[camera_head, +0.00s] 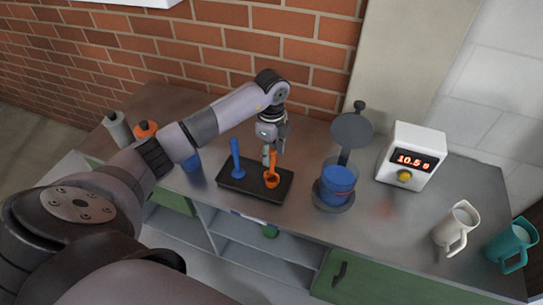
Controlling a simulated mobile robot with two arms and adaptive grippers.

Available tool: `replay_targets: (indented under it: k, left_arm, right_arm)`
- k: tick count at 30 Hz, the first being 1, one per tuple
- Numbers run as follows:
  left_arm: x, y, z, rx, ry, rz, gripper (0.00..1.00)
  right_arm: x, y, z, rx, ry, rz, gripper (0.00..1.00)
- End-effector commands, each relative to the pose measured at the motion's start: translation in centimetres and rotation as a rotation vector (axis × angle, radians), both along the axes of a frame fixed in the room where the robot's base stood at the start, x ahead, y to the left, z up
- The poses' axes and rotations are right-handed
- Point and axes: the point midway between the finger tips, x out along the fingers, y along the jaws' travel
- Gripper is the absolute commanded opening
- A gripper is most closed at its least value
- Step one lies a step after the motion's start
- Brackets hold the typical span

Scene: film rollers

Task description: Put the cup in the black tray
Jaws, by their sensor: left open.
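The black tray (240,190) lies on the grey counter below the brick wall. A blue tool (236,160) and an orange tool (272,172) stand in it, each with an upright handle. My left gripper (268,162) is above the back of the tray, pointing down beside the orange tool. It is open and small in view; I cannot tell if it touches the tool. Cup-like things are a white jug (457,228) and a teal jug (512,245) at the right, a blue container (338,184) right of the tray, and a blue vessel (191,162) partly hidden by my arm. My right gripper is out of view.
A round grey plate on a stand (352,130) rises behind the blue container. A white timer (411,153) reads 10.5. Grey (117,129) and orange-topped (145,130) bottles stand at the left. The counter between timer and jugs is clear. Green drawers are below.

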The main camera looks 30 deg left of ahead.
Motion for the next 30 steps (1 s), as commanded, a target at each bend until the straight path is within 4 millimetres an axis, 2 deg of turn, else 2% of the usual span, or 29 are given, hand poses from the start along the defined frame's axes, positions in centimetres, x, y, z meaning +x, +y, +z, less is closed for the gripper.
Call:
replay_targets:
  k: [6, 13, 18, 30]
  left_arm:
    - [0.2, 0.0, 4.6, 0.001, -0.008, -0.001, 0.41]
    - [0.1, 0.1, 8.9, 0.002, -0.005, 0.0, 0.41]
    - [0.0, 0.0, 10.1, 0.001, -0.002, 0.0, 0.41]
    - [0.0, 0.0, 10.3, 0.001, 0.0, 0.0, 0.41]
  right_arm:
    - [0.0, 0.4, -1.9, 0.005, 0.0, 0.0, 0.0]
    - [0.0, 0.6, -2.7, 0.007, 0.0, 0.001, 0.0]
    - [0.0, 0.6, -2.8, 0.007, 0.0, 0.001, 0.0]
    - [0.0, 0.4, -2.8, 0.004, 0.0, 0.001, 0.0]
